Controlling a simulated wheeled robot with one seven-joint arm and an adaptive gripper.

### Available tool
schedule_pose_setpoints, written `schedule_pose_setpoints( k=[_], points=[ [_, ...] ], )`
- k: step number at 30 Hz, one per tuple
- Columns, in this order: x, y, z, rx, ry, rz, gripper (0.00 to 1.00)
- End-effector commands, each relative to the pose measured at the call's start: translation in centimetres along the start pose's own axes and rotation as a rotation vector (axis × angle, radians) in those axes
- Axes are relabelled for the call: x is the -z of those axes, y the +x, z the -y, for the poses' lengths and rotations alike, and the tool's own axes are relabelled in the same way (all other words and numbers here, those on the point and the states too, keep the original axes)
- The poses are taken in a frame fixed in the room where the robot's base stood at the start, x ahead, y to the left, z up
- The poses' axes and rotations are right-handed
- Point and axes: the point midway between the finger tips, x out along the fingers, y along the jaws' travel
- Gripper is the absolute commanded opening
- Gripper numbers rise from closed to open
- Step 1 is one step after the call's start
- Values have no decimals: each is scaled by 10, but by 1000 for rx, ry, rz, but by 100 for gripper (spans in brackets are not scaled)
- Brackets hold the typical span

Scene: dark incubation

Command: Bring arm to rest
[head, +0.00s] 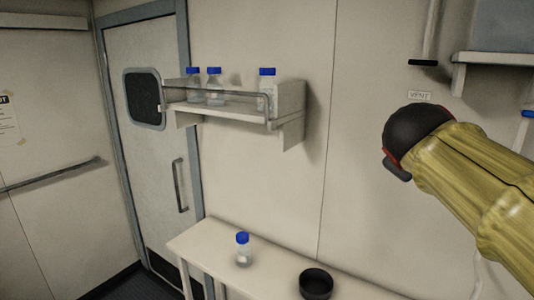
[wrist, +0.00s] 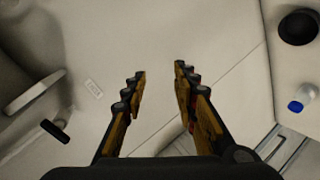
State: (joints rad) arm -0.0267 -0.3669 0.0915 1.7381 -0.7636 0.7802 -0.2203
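My gripper (wrist: 158,88) shows in the wrist view with its two fingers apart and nothing between them. The wrist view faces the pale wall beyond the fingers. In the head view my arm, in a yellow sleeve with a dark joint, reaches in from the right in front of the wall. The gripper's fingers cannot be made out in the head view.
A wall shelf (head: 290,98) holds three blue-capped bottles behind a rail. A bench (head: 205,240) below bears one blue-capped bottle (head: 243,250) and a black bowl (head: 316,284). A vent handle (head: 422,63) hangs above my arm. A door (head: 150,60) stands at left.

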Motion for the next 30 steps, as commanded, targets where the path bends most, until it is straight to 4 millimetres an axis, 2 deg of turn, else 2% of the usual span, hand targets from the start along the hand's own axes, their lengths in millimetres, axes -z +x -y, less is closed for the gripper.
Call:
schedule_pose_setpoints(
  k=[1,3,8,9,15,18,21,22,30],
  points=[
    [-18,1,30,61,53,22,29],
    [-41,0,73,151,133,58,29],
    [-96,-13,170,339,310,153,29],
    [-110,-19,194,384,352,179,29],
    [-176,-56,306,583,545,308,29],
    [-203,-75,349,654,609,350,29],
    [-224,-88,377,688,644,363,29],
    [-227,-89,380,688,647,360,29],
    [-229,-93,376,672,657,331,29]
  ],
)
